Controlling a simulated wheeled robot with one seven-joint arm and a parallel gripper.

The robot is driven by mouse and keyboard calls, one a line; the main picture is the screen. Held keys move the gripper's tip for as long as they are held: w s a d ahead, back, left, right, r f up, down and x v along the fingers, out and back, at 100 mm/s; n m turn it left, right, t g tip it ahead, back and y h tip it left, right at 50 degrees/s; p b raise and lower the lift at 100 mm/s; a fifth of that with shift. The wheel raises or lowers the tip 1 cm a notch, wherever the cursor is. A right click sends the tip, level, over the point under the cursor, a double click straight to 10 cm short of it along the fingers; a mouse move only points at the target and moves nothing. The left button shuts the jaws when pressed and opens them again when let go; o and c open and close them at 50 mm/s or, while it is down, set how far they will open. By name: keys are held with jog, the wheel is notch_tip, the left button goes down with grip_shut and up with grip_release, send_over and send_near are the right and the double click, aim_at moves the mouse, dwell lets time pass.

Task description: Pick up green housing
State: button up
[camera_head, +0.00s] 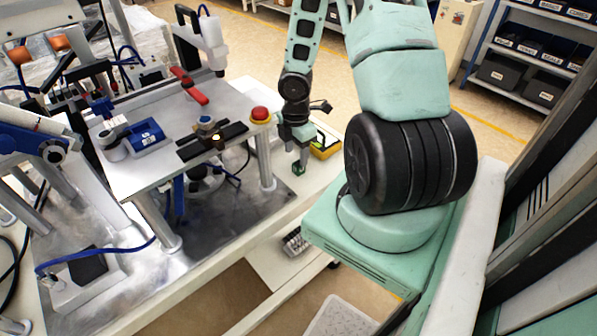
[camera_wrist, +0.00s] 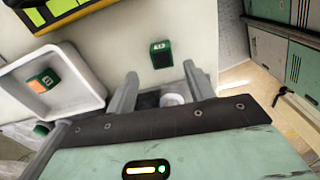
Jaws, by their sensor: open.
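The green housing (camera_wrist: 161,54) is a small dark green block with a pale mark on its dark face. It rests on the pale surface in the wrist view, just beyond my fingertips and roughly between their lines. In the head view the green housing (camera_head: 298,169) shows right by the fingertips near the bench edge. My gripper (camera_wrist: 160,78) is open, its two grey fingers apart with nothing between them. In the head view my gripper (camera_head: 303,155) points down; whether it touches the housing cannot be told.
A white tray (camera_wrist: 90,67) at left holds a green and orange block (camera_wrist: 43,80). A green round piece (camera_wrist: 41,129) lies below it. A yellow-edged case (camera_head: 325,146) is behind my gripper. The raised metal fixture plate with a red button (camera_head: 260,114) stands to the left.

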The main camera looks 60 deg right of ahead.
aim_at(299, 168)
jog(key=f+b, duration=0.2)
jog(key=f, duration=0.1)
jog(key=f+b, duration=0.1)
jog(key=f, duration=0.1)
jog(key=shift+s+d+f, duration=0.1)
jog(key=shift+s+d, duration=0.05)
jog(key=shift+s, duration=0.1)
jog(key=c, duration=1)
